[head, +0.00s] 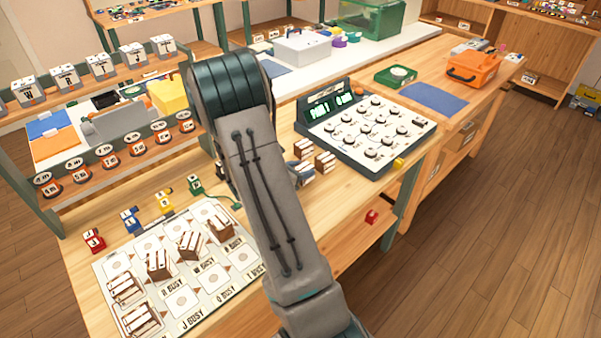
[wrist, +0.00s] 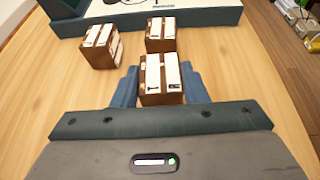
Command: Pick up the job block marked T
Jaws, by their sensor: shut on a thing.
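My gripper (wrist: 160,90) has its blue fingers on either side of a brown block with two white strips (wrist: 162,80) in the wrist view and is shut on it. The small marks on its strips are too small to read, so I cannot tell if it is the T block. Just beyond it stand two similar blocks, one at the left (wrist: 100,47) and one at the right (wrist: 160,34). In the head view these loose blocks (head: 325,162) are just right of my arm, which hides most of the gripper.
A keypad console (head: 370,130) with green displays stands beyond the blocks. A white board (head: 182,300) with BUSY labels and several brown blocks lies at the left. Small coloured pieces (head: 132,220) line its far edge.

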